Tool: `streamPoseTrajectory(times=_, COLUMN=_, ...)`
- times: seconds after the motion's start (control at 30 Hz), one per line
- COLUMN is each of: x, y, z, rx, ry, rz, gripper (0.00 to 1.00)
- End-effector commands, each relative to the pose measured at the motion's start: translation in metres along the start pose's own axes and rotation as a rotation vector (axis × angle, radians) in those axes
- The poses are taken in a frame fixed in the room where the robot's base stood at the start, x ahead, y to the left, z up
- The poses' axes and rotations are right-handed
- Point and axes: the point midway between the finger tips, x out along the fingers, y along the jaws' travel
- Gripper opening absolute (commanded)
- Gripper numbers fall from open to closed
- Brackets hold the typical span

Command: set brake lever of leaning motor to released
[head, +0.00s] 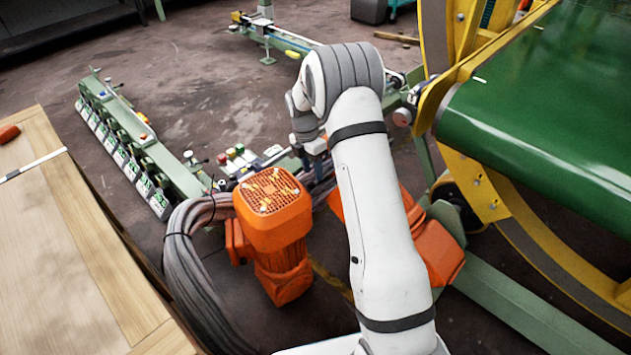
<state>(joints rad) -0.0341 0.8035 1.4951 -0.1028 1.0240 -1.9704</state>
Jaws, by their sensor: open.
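An orange motor (272,215) with a grilled round cap stands left of my arm, slightly tilted in the picture. A second orange motor body (432,250) lies at a stronger slant behind my white arm, which hides its middle. I cannot make out a brake lever on either, nor tell surely which is the leaning motor. My gripper (316,150) is small and partly hidden beyond the wrist, pointing down above and behind the grilled motor. It is open, with nothing seen in it. Whether it touches anything below is unclear.
Grey cables (190,255) bundle left of the grilled motor. A wooden crate (70,260) fills the left edge. A green rail (130,145) and a small button panel (237,158) lie behind. A yellow-framed green drum (550,110) blocks the right. Open floor (200,85) lies at the back.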

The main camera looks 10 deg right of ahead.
Motion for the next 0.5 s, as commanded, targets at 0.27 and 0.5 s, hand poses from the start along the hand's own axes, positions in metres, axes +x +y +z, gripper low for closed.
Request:
streamPoseTrajectory(times=0.27, x=0.035, y=0.0, z=0.0, rx=0.002, ry=0.001, rz=-0.001, gripper=0.41)
streamPoseTrajectory(times=0.5, x=0.037, y=-0.001, z=0.0, rx=0.002, ry=0.0, rz=0.0, gripper=0.41)
